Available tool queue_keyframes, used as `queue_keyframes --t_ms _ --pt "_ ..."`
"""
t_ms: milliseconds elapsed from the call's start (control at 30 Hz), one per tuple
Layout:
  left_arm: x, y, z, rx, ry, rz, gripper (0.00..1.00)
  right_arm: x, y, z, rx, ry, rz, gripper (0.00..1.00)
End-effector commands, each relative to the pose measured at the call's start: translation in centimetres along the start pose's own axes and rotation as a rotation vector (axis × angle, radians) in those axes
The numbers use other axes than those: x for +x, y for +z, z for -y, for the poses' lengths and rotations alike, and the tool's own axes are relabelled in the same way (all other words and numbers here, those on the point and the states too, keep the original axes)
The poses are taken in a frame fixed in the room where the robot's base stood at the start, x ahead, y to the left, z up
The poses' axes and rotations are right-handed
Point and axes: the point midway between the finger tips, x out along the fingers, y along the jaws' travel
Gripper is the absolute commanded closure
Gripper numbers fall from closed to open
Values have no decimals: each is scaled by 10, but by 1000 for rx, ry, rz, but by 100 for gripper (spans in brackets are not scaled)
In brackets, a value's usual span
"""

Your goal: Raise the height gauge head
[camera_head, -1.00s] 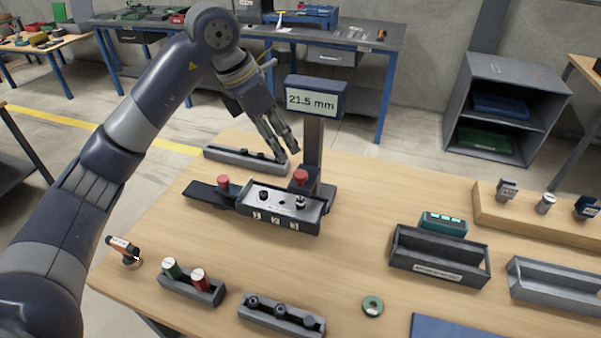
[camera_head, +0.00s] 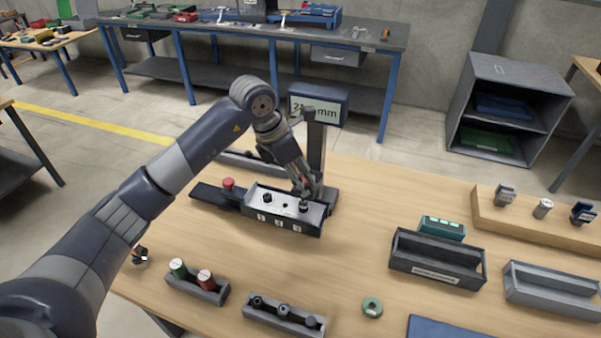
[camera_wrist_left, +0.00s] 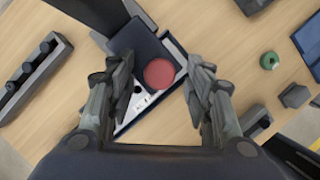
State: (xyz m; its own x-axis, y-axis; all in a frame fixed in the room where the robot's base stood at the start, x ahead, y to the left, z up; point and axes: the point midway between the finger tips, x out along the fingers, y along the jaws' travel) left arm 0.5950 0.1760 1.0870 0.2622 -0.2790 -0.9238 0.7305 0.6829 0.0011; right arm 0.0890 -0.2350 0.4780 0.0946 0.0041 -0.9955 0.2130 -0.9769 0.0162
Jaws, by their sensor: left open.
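The height gauge has a dark upright post (camera_head: 318,150) and a display (camera_head: 325,108) on top, its reading partly hidden by my arm. The gauge head's red knob (camera_wrist_left: 158,73) shows in the wrist view, between the two fingers of my left gripper (camera_wrist_left: 160,95). The fingers stand open on either side of the knob, with gaps visible. In the head view my left gripper (camera_head: 308,187) is at the foot of the post and hides most of the head. The numbered fixture block (camera_head: 290,222) with black plugs lies beside it. My right gripper is not in view.
A second red knob (camera_head: 228,184) sits on the slide left of the block. A grey plug rack (camera_head: 284,318), a holder with green and red cylinders (camera_head: 198,290), a dark tray (camera_head: 437,268) and a green ring (camera_head: 372,307) are on the wooden table. The table's middle is clear.

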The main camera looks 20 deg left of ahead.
Motion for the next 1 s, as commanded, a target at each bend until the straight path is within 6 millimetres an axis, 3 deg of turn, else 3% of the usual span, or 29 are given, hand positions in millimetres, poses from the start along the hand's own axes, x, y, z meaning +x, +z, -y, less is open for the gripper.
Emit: queue_keyframes --t_ms 100,300,467,733,1000 --pt "0 0 0 0 0 0 55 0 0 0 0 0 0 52" --pt "0 0 0 0 0 0 100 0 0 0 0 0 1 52" --pt "-2 1 0 0 0 1 100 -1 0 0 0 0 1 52" --pt "-40 17 -1 1 4 5 100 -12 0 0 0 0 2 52" --pt "-43 19 -1 0 4 9 100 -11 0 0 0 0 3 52"
